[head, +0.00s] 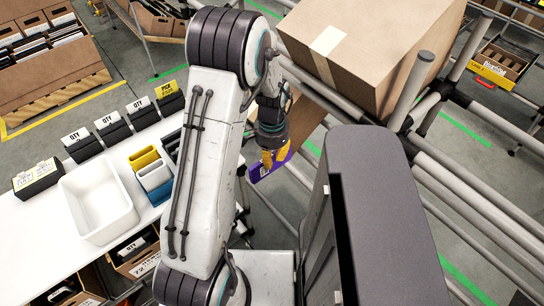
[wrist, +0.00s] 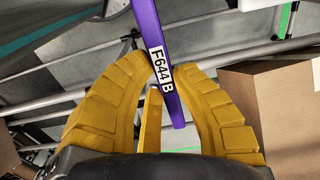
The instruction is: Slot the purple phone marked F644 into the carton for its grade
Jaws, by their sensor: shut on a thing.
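The purple phone (head: 266,170) is held in my gripper (head: 273,156), whose yellow fingers are shut on it. In the wrist view the phone (wrist: 146,20) stands edge-on between the fingertips (wrist: 170,75), slightly tilted, with a white label reading F644 and B. The phone hangs clear beside a tubular rack. A large brown carton (head: 375,50) sits tilted on that rack just right of my gripper; its grade mark and opening are not visible. A brown carton side also shows at the right of the wrist view (wrist: 272,105).
Metal rack tubes (head: 465,195) cross the right side.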

